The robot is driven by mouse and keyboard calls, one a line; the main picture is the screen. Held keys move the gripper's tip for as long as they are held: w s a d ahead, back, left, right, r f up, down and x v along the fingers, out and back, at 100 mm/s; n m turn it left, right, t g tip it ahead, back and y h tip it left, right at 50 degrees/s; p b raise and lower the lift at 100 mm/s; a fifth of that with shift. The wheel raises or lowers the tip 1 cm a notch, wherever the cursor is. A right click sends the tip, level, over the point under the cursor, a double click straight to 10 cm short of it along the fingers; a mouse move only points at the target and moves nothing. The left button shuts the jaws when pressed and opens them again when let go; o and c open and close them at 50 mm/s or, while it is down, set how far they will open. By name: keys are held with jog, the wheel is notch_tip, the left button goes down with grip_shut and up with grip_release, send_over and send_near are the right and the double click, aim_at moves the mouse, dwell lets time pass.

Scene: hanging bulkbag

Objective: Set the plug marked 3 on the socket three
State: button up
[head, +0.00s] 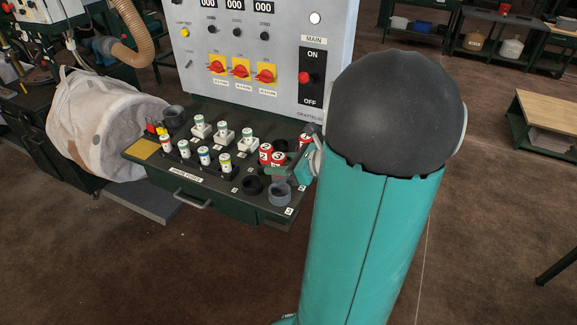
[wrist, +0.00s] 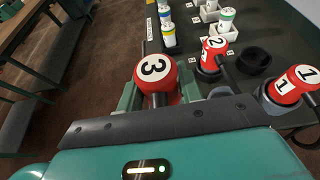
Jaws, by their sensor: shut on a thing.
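The red plug marked 3 (wrist: 155,72) is between the jaws of my gripper (wrist: 157,98) in the wrist view, its white numbered face toward the camera. My gripper is shut on it. In the head view the plug (head: 278,158) shows above the right end of the bench, beside the plug marked 2 (head: 265,153). A grey ring socket (head: 279,194) sits at the bench's front right corner, below my gripper. The small label beside it looks like a 3 but is hard to read. A black ring socket (head: 252,186) stands to its left. Both rings look empty.
The plug marked 2 (wrist: 212,54) and plug marked 1 (wrist: 288,86) stand close by. An empty black ring (wrist: 253,61) lies between them. Several labelled canisters (head: 203,155) fill the bench's middle. The control panel (head: 265,60) rises behind.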

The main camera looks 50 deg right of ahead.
aim_at(280, 183)
jog(key=shift+s+d, duration=0.15)
jog(key=shift+w+f, duration=0.25)
jog(key=shift+f, duration=0.05)
jog(key=shift+s+f, duration=0.1)
jog(key=shift+f, duration=0.45)
notch_tip(280, 183, down, 2)
jog(key=shift+f, duration=1.15)
jog(key=shift+f, duration=0.65)
jog(key=o, duration=0.8)
jog(key=shift+v, duration=5.45)
